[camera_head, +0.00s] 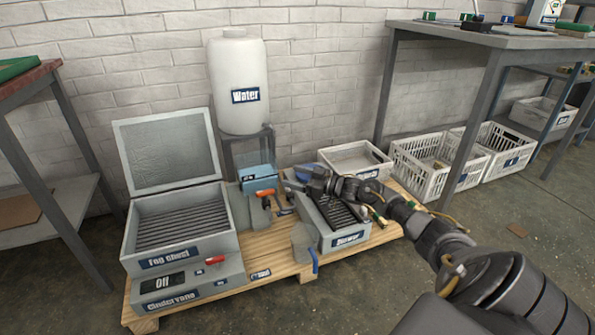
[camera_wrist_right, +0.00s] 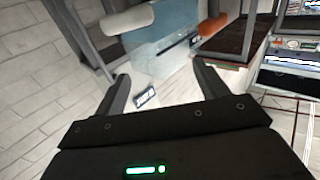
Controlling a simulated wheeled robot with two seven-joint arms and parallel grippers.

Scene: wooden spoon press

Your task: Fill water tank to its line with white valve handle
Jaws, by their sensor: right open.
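The small water tank (camera_head: 257,171) is a translucent blue box below the big white container marked Water (camera_head: 238,75). In the right wrist view the tank (camera_wrist_right: 165,42) shows a short dark line on its face. A white cylindrical handle (camera_wrist_right: 127,18) is at its upper left there, and an orange handle (camera_wrist_right: 213,25) at its upper right. I cannot pick out the white handle in the head view; the orange one (camera_head: 265,193) shows. My right gripper (camera_head: 297,179) is open and empty, right of the tank, its fingers (camera_wrist_right: 163,88) facing it. My left gripper is not in view.
On the pallet (camera_head: 380,236) stand an open grey Fog Chest (camera_head: 180,252) at left and a grey slotted tray (camera_head: 347,243) under my right arm. A grey scoop-like piece with a blue handle (camera_head: 315,262) is in front. White crates (camera_head: 430,175) and a workbench (camera_head: 490,38) stand right.

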